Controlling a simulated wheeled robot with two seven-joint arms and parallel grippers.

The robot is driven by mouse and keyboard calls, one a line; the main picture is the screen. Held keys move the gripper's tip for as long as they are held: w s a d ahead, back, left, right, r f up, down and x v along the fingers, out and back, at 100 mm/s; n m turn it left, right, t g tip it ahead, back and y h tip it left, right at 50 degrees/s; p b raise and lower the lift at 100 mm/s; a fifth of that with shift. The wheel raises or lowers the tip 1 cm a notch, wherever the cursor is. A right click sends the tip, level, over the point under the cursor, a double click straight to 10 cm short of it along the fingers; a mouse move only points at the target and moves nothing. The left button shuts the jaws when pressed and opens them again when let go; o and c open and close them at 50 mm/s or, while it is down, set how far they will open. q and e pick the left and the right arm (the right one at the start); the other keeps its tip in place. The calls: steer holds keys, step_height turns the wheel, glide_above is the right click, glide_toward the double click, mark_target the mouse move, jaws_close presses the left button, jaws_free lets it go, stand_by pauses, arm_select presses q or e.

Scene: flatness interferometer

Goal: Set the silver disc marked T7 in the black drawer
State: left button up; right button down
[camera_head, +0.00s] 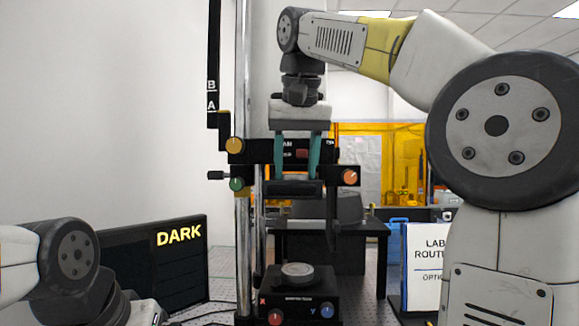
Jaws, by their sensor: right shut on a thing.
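My right gripper (296,174) hangs in front of the instrument's upper black unit, with its teal fingers pointing down. It is shut on a thin grey disc, which shows only as a narrow edge between the fingertips; no T7 mark can be read. The black drawer (293,189) sticks out just below the fingertips; I cannot tell if the disc touches it. Another silver disc (297,270) lies flat on the black stage (299,304) lower down, its marking not legible. My left gripper is out of view; only part of that arm shows at lower left.
The instrument has a shiny upright column (246,235), an orange knob (350,177) and a green knob (237,184). A black screen reading DARK (178,237) stands at left. A white sign (425,260) stands at right. A dark table (335,228) is behind.

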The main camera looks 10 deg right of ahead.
steer(key=c, duration=0.6)
jaws_free()
steer(key=shift+f, duration=0.1)
steer(key=shift+c, duration=0.2)
steer(key=v, duration=0.7)
steer(key=shift+r, duration=0.35)
steer(key=shift+s, duration=0.2)
